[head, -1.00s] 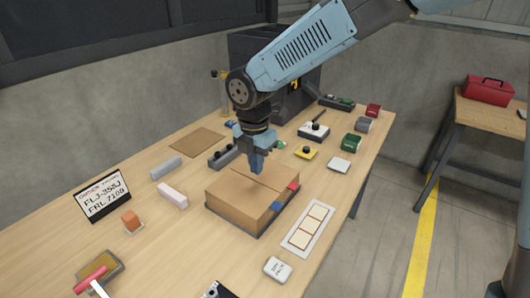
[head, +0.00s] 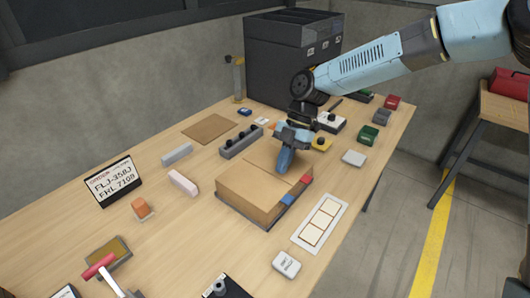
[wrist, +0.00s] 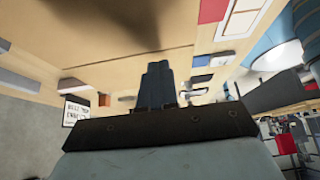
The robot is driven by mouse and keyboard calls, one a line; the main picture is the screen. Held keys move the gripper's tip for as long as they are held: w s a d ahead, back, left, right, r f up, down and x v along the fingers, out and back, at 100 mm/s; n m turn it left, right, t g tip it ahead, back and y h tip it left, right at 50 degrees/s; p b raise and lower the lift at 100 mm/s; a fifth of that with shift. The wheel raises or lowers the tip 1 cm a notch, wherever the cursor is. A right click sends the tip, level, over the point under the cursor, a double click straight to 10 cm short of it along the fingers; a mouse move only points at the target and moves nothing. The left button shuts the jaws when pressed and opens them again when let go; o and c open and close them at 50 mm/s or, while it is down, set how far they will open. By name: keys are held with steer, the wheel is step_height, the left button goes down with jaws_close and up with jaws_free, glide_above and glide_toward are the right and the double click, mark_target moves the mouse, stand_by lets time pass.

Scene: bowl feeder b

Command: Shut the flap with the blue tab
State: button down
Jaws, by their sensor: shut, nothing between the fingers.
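A brown cardboard box (head: 250,195) stands on the table. Its two top flaps look about level, with a seam between them; I cannot tell whether either is fully down. The blue tab (head: 287,200) is at the front edge of the left flap, and a red tab (head: 306,180) is on the right one. My gripper (head: 283,168) is shut and empty, fingers pointing down over the top near the seam; contact cannot be told. In the wrist view my shut fingers (wrist: 158,84) show against the cardboard, with the red tab (wrist: 212,10) near the top.
A white card with framed squares (head: 320,221) lies right of the box. A grey block with black knobs (head: 241,143) stands behind it, and a pink block (head: 183,183) is to its left. A large dark bin (head: 285,60) stands at the back.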

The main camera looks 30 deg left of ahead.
steer(key=shift+w+f, duration=0.1)
steer(key=shift+f, duration=0.2)
steer(key=shift+r, duration=0.1)
stand_by(0.5)
